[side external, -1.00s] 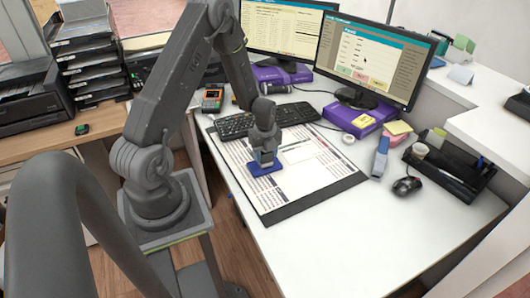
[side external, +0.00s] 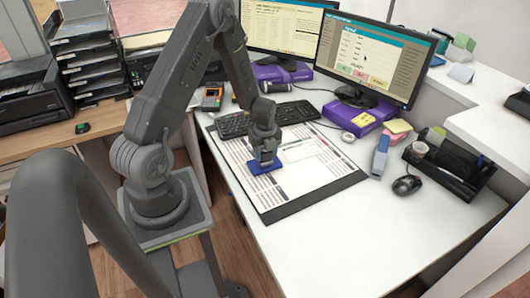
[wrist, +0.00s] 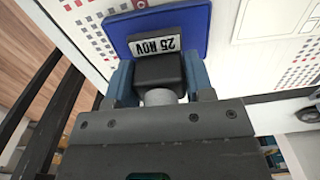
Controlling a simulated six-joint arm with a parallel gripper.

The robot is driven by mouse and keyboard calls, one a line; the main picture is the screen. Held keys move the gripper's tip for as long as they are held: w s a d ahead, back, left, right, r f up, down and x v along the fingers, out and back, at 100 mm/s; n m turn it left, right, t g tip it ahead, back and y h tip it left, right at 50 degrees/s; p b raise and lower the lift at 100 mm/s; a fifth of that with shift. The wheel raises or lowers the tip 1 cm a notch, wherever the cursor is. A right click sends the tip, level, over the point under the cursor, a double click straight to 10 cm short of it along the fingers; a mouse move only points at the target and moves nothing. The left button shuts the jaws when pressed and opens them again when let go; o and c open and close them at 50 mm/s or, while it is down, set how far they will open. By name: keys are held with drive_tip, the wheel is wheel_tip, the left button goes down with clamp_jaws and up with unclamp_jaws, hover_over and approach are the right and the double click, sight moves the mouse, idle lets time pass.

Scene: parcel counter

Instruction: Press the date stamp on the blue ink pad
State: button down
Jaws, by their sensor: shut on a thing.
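The date stamp (wrist: 160,68) is a small black block with a white label, seen upside down as "25 NOV" in the wrist view. My gripper (wrist: 158,82) has its two blue fingers shut on the stamp, one at each side. The blue ink pad (wrist: 194,28) lies flat beyond and beneath the stamp, with the stamp overlapping its near edge in that view. In the side view my gripper (side external: 265,153) points down over the ink pad (side external: 256,169). The stamp's underside is hidden, so I cannot tell whether it touches the pad.
The pad lies on a printed desk mat (side external: 322,178). A keyboard (side external: 233,126) is behind, below two monitors (side external: 372,58). A blue-grey stapler-like object (side external: 379,158), mouse (side external: 407,185) and black organiser (side external: 450,165) are at the right. The front white desk is clear.

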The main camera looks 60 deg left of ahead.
drive_tip(key=shift+r, duration=3)
